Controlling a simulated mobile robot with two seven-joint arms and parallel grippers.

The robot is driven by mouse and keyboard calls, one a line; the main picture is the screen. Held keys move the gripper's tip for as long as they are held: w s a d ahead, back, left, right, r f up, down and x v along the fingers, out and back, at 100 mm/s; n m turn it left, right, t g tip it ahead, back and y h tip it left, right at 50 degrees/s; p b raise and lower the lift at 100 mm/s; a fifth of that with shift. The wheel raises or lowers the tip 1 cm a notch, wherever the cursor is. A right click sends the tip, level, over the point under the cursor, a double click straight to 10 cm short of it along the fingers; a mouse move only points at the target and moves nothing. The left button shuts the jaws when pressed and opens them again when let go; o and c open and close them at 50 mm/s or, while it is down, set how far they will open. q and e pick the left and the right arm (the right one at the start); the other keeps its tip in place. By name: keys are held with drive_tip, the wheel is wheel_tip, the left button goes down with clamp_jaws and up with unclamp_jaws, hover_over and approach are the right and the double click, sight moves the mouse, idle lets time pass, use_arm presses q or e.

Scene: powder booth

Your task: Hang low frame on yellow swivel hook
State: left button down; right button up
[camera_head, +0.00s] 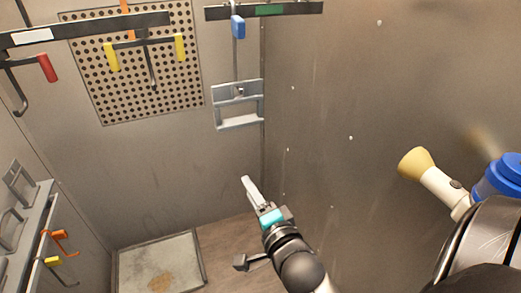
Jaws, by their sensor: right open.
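A grey metal frame (238,124) hangs from the hook with the blue block (238,27) near the back corner. Two yellow pieces (111,57) and (180,47) hang at the ends of a crossbar under the left overhead rail; a bare grey hook (152,72) hangs between them. Other grey frames (19,181) stand on the left rack; which one is the low frame I cannot tell. My right gripper (248,185) is open and empty, below the hanging frame and apart from it. My left gripper is not in view.
Dark rails (80,29) and (285,9) cross the top. A red-tagged hook (47,68) hangs left. A rack (35,232) with orange and yellow clips stands left. A cream-and-blue device (415,163) juts in at right. A grey tray (185,262) lies on the floor.

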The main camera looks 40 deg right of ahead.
sight(241, 126)
wheel_tip(241, 126, up, 10)
drive_tip(key=d+m+t+h+p, duration=0.1)
drive_tip(key=d+m+t, duration=0.1)
drive_tip(key=shift+m, duration=0.3)
drive_tip(key=x, duration=1.2)
drive_tip(key=shift+a, duration=0.15)
drive_tip(key=shift+s, duration=0.1)
drive_tip(key=shift+c, duration=0.2)
clamp_jaws()
idle(0.4)
idle(1.4)
